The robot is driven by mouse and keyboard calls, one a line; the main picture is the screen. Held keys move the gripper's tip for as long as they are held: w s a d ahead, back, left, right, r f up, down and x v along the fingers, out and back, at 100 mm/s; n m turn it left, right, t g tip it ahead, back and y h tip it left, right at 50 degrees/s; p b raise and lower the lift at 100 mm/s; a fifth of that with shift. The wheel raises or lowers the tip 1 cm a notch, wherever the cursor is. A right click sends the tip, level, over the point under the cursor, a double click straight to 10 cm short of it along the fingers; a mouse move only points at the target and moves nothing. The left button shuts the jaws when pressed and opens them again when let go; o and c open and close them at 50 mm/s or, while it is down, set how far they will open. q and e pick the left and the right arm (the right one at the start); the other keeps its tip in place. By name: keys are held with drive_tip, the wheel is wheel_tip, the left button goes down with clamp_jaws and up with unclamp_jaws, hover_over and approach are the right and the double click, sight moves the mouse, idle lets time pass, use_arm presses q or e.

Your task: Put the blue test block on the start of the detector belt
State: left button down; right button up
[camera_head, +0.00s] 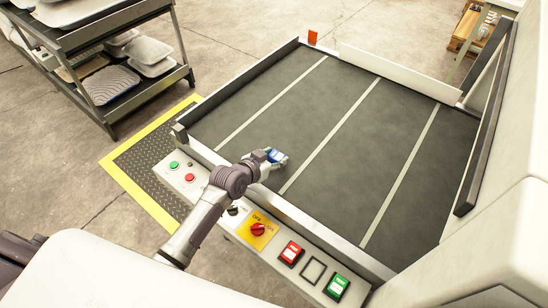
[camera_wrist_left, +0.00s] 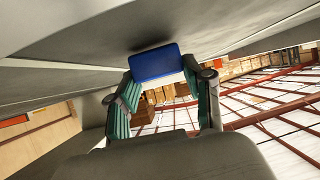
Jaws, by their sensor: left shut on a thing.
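The blue test block (camera_head: 277,155) is small and mostly covered by my left gripper (camera_head: 271,157) in the head view. In the left wrist view the blue block (camera_wrist_left: 156,64) sits between the two fingertips, and my left gripper (camera_wrist_left: 160,74) is shut on it. The detector belt (camera_head: 340,130) is dark grey with pale cross stripes. My left gripper reaches over the near side rail, with the block at the belt's near-left part. I cannot tell whether the block touches the belt. My right gripper is not in view.
A control panel with a yellow rotary switch (camera_head: 258,229), a red button (camera_head: 291,253) and a green button (camera_head: 337,287) runs along the near side. The white detector housing (camera_head: 500,190) stands at right. A rack with trays (camera_head: 110,84) stands at upper left. The rest of the belt is clear.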

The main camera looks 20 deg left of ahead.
use_arm(q)
drive_tip(key=shift+f, duration=0.2)
drive_tip(key=shift+f, duration=0.15)
drive_tip(key=shift+c, duration=2.3)
unclamp_jaws()
drive_tip(key=shift+r, duration=0.25)
drive_tip(key=v, duration=1.2)
